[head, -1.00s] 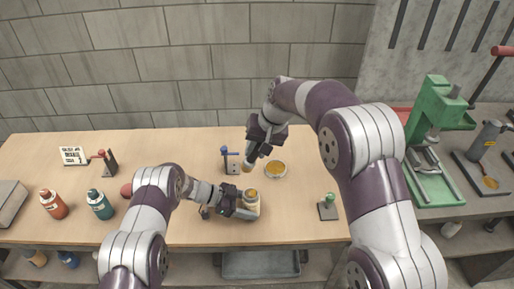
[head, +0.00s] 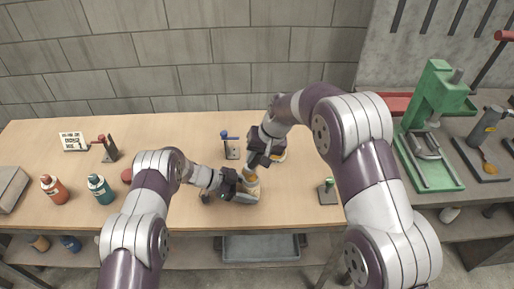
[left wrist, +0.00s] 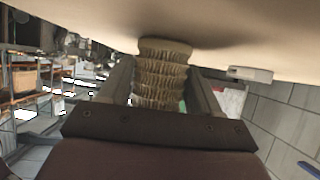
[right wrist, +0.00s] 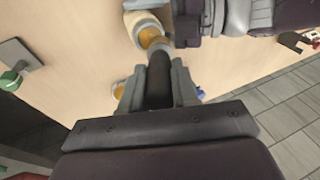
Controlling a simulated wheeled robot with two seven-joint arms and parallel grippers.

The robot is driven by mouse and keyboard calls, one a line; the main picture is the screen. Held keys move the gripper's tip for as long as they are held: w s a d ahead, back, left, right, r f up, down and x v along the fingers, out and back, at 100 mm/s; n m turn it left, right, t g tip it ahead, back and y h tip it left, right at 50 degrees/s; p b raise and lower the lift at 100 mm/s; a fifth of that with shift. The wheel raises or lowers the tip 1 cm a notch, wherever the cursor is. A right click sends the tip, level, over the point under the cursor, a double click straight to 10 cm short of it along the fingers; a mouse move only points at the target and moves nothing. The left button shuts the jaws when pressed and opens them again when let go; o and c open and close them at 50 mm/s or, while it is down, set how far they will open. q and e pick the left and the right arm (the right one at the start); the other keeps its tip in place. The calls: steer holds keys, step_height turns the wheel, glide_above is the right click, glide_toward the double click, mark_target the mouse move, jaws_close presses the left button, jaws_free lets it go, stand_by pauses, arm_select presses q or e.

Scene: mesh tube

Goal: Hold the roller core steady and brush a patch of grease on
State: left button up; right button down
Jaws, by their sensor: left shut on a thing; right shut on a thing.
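The roller core (head: 252,188) is a pale cylinder near the table's front edge. My left gripper (head: 233,187) is shut on it; the left wrist view shows its ribbed tan side (left wrist: 162,78) between the fingers. My right gripper (head: 265,154) is shut on a dark-handled brush (right wrist: 158,82) just behind and above the core. In the right wrist view, the brush's amber tip (right wrist: 150,38) is at the roller core (right wrist: 138,24); I cannot tell whether they touch. The grease dish (head: 281,156) is partly hidden behind my right gripper.
A blue-topped stand (head: 231,149) is behind the core, and a green-topped stand (head: 328,191) is to the right. A red bottle (head: 54,188), a teal bottle (head: 100,188) and a card (head: 73,140) are at left. A green press (head: 430,125) stands on the right bench.

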steer(key=shift+s, duration=2)
steer(key=shift+w, duration=2.8)
steer(key=shift+r, duration=4.05)
arm_select(q)
steer(key=o, duration=0.9)
steer(key=v, duration=1.2)
